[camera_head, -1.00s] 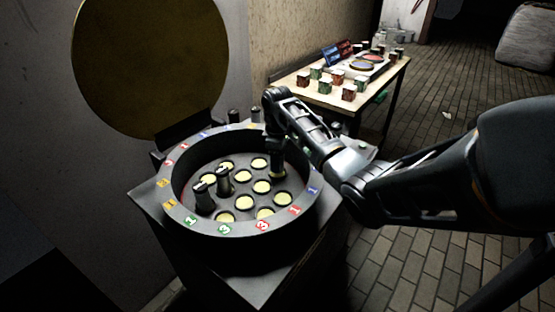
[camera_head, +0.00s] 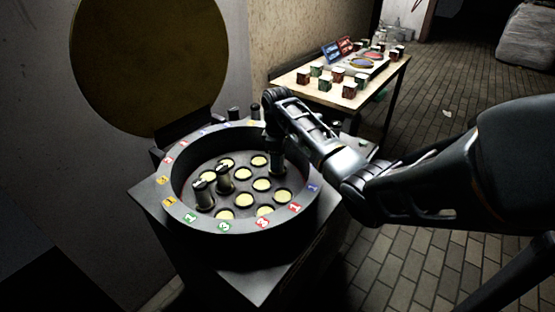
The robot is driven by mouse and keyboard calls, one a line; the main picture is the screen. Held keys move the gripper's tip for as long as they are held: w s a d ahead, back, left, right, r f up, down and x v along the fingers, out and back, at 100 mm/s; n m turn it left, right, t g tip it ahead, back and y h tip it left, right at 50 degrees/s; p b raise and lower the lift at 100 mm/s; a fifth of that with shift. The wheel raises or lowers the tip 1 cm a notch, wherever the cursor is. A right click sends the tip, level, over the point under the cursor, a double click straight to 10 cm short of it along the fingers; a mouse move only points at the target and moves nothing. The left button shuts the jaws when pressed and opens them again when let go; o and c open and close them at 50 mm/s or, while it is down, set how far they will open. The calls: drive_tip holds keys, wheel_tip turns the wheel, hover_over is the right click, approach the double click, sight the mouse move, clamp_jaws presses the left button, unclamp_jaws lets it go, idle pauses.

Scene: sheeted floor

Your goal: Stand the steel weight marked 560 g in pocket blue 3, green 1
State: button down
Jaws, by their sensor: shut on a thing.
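A round dark drum (camera_head: 172,199) with an open lid stands on a grey stand. Its floor has several round pale-yellow pockets, and its rim carries coloured number tags, blue, green, red and yellow. My gripper (camera_head: 276,150) reaches down inside the drum at its right side, shut on a dark cylindrical weight (camera_head: 277,164). The weight looks upright over or in a pocket at the right; I cannot tell whether it touches the floor. Its marking is unreadable.
The round lid (camera_head: 150,65) stands raised behind the drum. Small dark cylinders (camera_head: 233,114) stand behind the rim. Brick-patterned floor (camera_head: 400,265) is clear at the right.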

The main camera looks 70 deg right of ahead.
drive_tip(key=shift+f, duration=0.1)
drive_tip(key=c, duration=0.5)
unclamp_jaws()
drive_tip(key=shift+r+b, duration=0.3)
drive_tip(key=shift+r, duration=3.55)
